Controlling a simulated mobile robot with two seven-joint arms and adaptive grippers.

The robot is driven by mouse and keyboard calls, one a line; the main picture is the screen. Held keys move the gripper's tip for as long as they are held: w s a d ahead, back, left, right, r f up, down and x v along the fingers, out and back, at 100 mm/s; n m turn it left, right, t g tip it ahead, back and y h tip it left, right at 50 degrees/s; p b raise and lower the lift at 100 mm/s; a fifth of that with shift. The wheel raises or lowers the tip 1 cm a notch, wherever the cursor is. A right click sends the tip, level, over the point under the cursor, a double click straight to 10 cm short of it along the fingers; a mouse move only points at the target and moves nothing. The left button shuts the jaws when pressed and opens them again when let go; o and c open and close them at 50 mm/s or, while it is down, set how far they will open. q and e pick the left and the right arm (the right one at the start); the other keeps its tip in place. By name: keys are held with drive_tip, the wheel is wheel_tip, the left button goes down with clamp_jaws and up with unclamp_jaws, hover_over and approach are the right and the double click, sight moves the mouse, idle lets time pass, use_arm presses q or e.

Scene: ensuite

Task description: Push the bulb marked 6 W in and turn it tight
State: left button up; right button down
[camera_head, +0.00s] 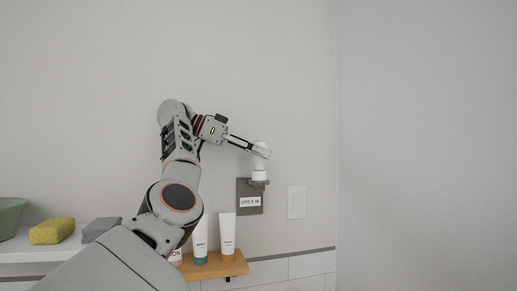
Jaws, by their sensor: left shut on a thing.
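A white bulb (259,163) stands upright at the socket of a small grey wall fixture (249,196). The fixture bears a white label (250,202) whose print is too small to read for certain. No 6 W mark can be made out on the bulb. My left gripper (259,150) reaches in from the left and is shut on the bulb's upper part, with its fingers partly covering it. Whether the bulb's base is fully seated in the socket cannot be told. My right gripper is not in view.
A white switch plate (297,202) is on the wall right of the fixture. Below, a wooden shelf (222,268) holds tubes (228,236). A ledge at left holds a yellow sponge (52,231), a grey block (101,229) and a green bowl (10,216). The right wall is bare.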

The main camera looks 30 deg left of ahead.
use_arm(q)
drive_tip(key=shift+f, duration=0.25)
drive_tip(key=shift+f, duration=0.1)
idle(0.3)
drive_tip(key=shift+b, duration=0.3)
drive_tip(key=o, duration=1.1)
drive_tip(key=shift+w, duration=0.1)
drive_tip(key=shift+o, duration=0.2)
drive_tip(key=shift+w+a, duration=0.1)
drive_tip(key=shift+r, duration=0.2)
